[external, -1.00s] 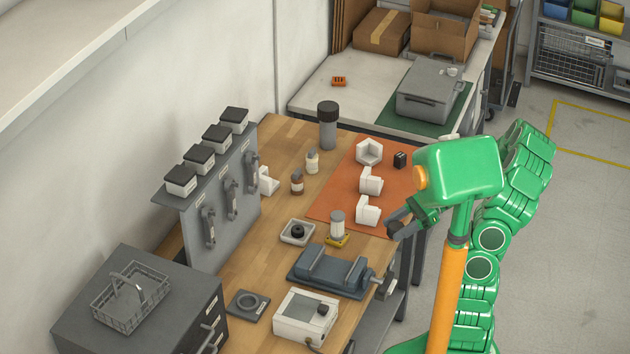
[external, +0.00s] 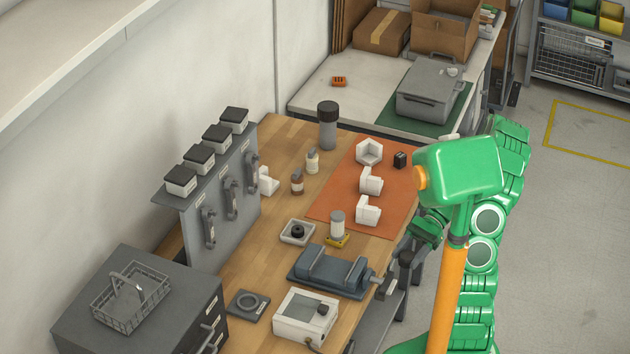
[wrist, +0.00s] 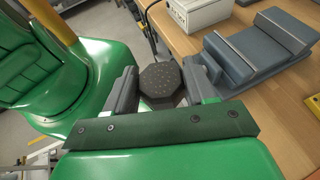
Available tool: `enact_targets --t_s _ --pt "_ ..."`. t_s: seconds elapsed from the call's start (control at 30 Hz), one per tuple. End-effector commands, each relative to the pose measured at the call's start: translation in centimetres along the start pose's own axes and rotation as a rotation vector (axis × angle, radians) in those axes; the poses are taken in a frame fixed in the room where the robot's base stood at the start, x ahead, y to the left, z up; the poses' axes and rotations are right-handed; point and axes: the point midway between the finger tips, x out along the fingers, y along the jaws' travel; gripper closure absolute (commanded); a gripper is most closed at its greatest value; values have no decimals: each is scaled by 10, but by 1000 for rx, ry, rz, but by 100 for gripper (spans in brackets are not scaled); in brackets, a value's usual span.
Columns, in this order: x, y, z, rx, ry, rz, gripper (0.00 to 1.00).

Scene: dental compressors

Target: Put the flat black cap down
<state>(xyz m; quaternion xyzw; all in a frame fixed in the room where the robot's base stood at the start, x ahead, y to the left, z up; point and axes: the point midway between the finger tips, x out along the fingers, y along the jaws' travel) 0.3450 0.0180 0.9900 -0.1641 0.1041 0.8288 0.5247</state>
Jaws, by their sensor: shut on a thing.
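My gripper (wrist: 163,84) is shut on the flat black cap (wrist: 161,80), a dark, many-sided disc with small dots on its face, held between the two grey fingers in the wrist view. In the external view my gripper (external: 408,258) is low by the workbench's front edge, right of the grey vise (external: 328,270). The cap is too small and dark to tell from the fingers there.
The wooden workbench (external: 268,262) holds an orange mat (external: 340,202) with white blocks, a white box device (external: 290,327), a small tray (external: 285,235) and bottles. The vise also shows in the wrist view (wrist: 245,62). Floor on the right is open.

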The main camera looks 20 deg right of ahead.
Motion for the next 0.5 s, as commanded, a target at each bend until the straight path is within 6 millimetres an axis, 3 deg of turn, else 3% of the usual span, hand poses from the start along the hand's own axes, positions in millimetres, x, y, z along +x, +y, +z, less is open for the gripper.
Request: enact_targets --t_s 0.27,0.5 --pt "-5 21 -38 -111 1 281 76" --pt "-28 34 -68 -254 2 623 76"
